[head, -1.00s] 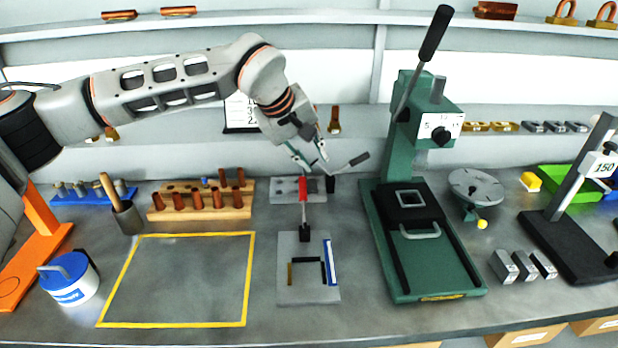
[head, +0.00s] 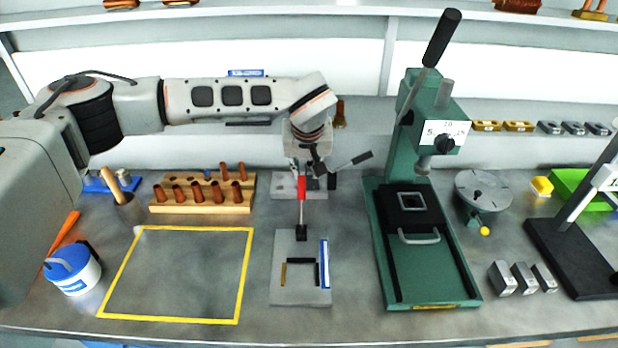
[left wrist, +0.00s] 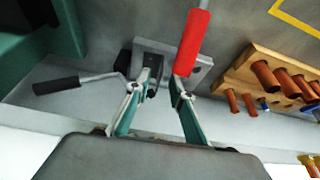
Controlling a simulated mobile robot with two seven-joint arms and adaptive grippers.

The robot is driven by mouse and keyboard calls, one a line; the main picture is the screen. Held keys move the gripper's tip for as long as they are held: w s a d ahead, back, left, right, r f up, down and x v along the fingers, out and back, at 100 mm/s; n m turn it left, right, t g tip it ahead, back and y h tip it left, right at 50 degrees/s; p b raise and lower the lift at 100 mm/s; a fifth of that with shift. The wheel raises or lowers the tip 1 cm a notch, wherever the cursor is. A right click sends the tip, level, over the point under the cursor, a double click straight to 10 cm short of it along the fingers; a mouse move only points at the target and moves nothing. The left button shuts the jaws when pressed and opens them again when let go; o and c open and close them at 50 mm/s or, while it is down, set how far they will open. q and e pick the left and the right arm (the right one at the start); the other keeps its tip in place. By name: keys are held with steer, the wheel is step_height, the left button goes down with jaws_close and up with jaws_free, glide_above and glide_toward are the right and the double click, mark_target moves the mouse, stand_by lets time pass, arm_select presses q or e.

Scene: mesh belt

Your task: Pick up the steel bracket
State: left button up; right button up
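My left gripper (head: 304,172) hangs at the back of the bench, behind the red-handled clamp (head: 301,190). In the left wrist view its two teal fingers (left wrist: 167,80) are apart, with nothing held between them. They point at a small grey plate (left wrist: 202,74) with a black block; I cannot tell whether they touch it. That plate also shows in the head view (head: 283,184). No part is clearly recognisable as the steel bracket. Several grey metal pieces (head: 573,128) stand on the back ledge, and grey blocks (head: 503,278) on the bench at right. My right gripper is not in view.
A black-handled lever (head: 355,160) sticks out right of the gripper. The tall green press (head: 438,288) stands further right. A wooden rack (head: 200,209) of copper-coloured pegs is at left. The yellow-outlined area (head: 185,275) is empty.

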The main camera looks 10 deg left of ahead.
arm_select(q)
steer(key=shift+x, duration=1.65)
steer(key=shift+s+f, duration=0.1)
steer(key=shift+s, duration=0.05)
jaws_close()
